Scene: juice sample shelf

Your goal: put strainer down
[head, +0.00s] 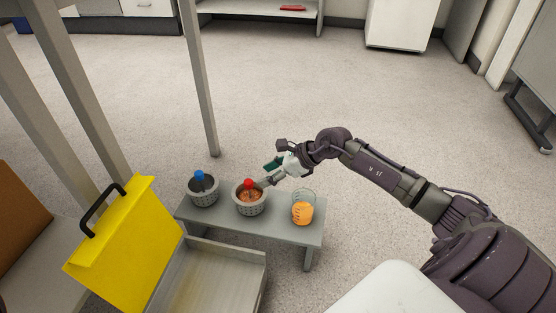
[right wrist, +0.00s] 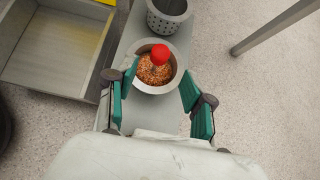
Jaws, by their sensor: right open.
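A grey perforated strainer (head: 249,205) with a red knob and orange-brown pulp inside stands upright on a low grey bench (head: 265,229). It also shows in the right wrist view (right wrist: 153,88). My right gripper (head: 272,175) is open beside the strainer's far right side in the head view. In the right wrist view its green-padded fingers (right wrist: 159,82) are spread at either side of the strainer's near rim, and the strainer is not gripped. A second strainer (head: 204,192) with a blue knob and dark contents stands to the left. My left gripper is not in view.
A glass beaker of orange juice (head: 302,209) stands on the bench, right of the red-knobbed strainer. An open yellow-lidded case (head: 130,245) lies at front left. A grey post (head: 202,85) rises behind the bench. Open floor lies behind and right.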

